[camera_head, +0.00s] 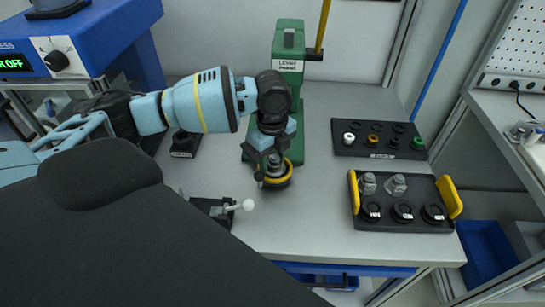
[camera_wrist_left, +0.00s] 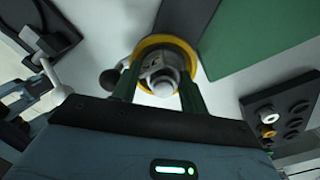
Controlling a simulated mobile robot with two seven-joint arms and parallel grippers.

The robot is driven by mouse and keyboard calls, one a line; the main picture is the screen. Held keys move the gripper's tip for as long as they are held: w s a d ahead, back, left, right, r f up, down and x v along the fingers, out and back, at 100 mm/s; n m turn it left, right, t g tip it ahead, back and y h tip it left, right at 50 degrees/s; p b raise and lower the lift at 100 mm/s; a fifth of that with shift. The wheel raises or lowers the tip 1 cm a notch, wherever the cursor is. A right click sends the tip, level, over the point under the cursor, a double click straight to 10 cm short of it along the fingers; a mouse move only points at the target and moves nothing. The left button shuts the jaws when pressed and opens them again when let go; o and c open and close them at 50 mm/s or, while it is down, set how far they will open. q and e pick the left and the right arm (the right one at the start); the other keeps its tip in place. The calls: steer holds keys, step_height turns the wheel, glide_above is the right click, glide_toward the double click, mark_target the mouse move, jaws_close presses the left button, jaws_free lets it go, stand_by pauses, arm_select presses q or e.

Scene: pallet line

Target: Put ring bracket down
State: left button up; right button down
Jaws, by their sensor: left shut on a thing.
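My left gripper (camera_head: 271,163) is low over a round black seat with a yellow rim (camera_head: 277,182), in front of the green press (camera_head: 288,60). In the left wrist view its two fingers (camera_wrist_left: 161,88) are shut on a grey metal part, the ring bracket (camera_wrist_left: 163,72). The yellow rim (camera_wrist_left: 150,42) shows around and behind the bracket. The gripper mostly hides the bracket in the head view. I cannot tell whether it touches the seat. My right gripper is not in view.
A black tray with yellow handles (camera_head: 405,222) at the right holds two grey metal parts (camera_head: 396,186). A small fixture with a white-knobbed lever (camera_head: 240,206) stands front left of the seat. The table between seat and tray is clear.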

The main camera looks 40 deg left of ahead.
arm_select(q)
steer(key=o, duration=0.8)
steer(key=shift+f, duration=0.15)
step_height(320, 180, up, 12)
steer(key=shift+r+p, duration=0.15)
steer(key=shift+p, duration=0.35)
